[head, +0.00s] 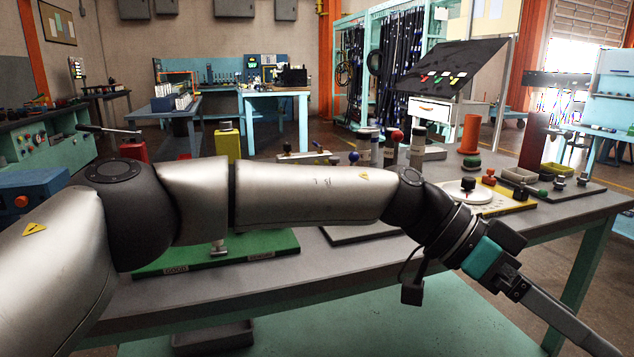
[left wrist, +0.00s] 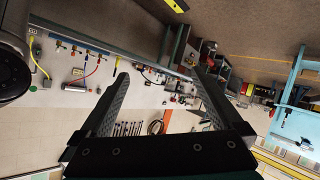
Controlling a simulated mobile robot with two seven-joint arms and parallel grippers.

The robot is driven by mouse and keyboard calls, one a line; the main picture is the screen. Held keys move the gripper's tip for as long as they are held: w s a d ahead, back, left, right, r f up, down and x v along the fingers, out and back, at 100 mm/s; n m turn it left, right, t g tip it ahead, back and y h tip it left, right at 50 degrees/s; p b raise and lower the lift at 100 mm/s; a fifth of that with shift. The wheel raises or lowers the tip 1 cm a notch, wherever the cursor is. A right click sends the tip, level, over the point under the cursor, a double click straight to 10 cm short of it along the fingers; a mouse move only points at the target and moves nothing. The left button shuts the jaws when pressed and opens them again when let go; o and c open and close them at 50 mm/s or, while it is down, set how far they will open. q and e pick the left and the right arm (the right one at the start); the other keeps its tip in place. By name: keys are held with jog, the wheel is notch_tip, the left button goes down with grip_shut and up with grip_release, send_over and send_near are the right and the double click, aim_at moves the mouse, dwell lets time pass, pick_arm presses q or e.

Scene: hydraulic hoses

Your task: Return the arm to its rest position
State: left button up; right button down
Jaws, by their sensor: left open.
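My left arm comes in from the left in the head view and stretches across the front of the workbench (head: 270,285). Its forearm bends down at the right, so my left gripper (head: 560,325) points to the lower right, past the bench's front edge. In the left wrist view my left gripper (left wrist: 158,78) has its two fingers spread apart with nothing between them. That view looks out over distant shop equipment, tilted. My right arm and right gripper are in neither view.
Under and behind the arm are a green board (head: 275,246), a red-knobbed lever (head: 397,137), a white round dial (head: 467,191) on a yellow plate, and an orange cylinder (head: 469,133). A black tilted panel (head: 452,68) stands behind.

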pick_arm(q)
jog(key=w+d+r+n+t+h, duration=0.3)
jog(key=w+r+n+t+h, duration=0.2)
jog(key=t+h, duration=0.45)
jog(key=w+a+f+n+t+y, duration=0.6)
jog(key=w+a+f+n+t, duration=0.3)
jog(key=w+a+n+t, duration=0.15)
jog(key=s+a+f+n+g+y, duration=0.15)
jog(key=a+f+n+y, duration=0.25)
jog(key=a+f+y, duration=0.95)
jog(key=s+a+f+m+g+p, duration=0.1)
jog(key=s+a+f+g+p, duration=0.3)
jog(key=s+a+f, duration=0.7)
jog(key=s+a+f+m+g+p, duration=0.1)
jog(key=s+a+f+g+p, duration=0.25)
jog(key=s+a+f, duration=0.75)
jog(key=s+g+p, duration=0.3)
jog(key=s+p, duration=1.6)
jog(key=p, duration=0.2)
jog(key=shift+s+a+y, duration=0.35)
jog(key=shift+a+y, duration=0.05)
jog(key=shift+a, duration=0.05)
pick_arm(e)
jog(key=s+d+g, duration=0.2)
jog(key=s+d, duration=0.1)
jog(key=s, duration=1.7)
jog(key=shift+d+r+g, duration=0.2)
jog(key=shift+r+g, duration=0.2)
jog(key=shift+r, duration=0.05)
